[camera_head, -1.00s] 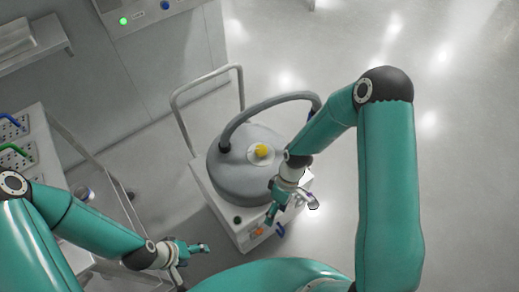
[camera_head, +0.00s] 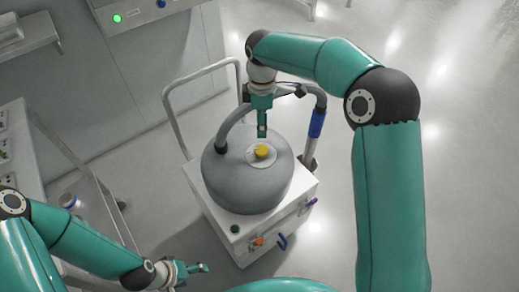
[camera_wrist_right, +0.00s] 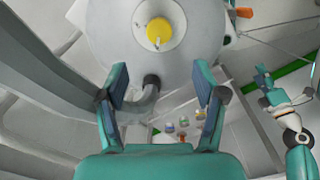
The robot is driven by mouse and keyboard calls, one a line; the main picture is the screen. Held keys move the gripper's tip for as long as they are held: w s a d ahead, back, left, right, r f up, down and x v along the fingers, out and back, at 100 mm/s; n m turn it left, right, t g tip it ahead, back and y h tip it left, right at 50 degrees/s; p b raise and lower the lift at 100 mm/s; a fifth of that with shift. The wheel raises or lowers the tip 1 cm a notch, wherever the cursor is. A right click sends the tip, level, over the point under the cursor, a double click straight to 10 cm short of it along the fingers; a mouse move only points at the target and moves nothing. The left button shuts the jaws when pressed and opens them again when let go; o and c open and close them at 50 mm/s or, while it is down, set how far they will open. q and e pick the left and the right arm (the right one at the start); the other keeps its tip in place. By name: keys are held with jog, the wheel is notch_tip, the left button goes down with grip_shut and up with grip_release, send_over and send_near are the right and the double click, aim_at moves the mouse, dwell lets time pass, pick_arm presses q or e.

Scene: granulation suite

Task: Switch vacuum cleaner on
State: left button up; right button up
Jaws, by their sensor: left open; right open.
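The vacuum cleaner (camera_head: 235,182) is a grey drum on a white wheeled base, with a hose and a tube-frame handle. A round yellow knob (camera_head: 262,151) sits on a pale disc on its lid; the knob also shows in the right wrist view (camera_wrist_right: 159,32). My right gripper (camera_head: 262,131) is open, pointing down above the lid just behind the knob; its fingers also show in the right wrist view (camera_wrist_right: 160,78), with nothing between them. My left gripper (camera_head: 195,268) is open and empty, left of the vacuum's base, and also shows in the right wrist view (camera_wrist_right: 263,75).
The base front has small green, orange and blue fittings (camera_head: 258,241). A blue-sleeved wand (camera_head: 317,123) stands at the drum's right. A metal cart (camera_head: 100,202) is at left. A wall panel with a green light (camera_head: 117,18) is behind. Floor at right is clear.

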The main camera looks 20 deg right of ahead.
aim_at(261, 150)
notch_tip(261, 150, down, 12)
jog(key=shift+f+b, duration=0.15)
jog(key=shift+b, duration=0.4)
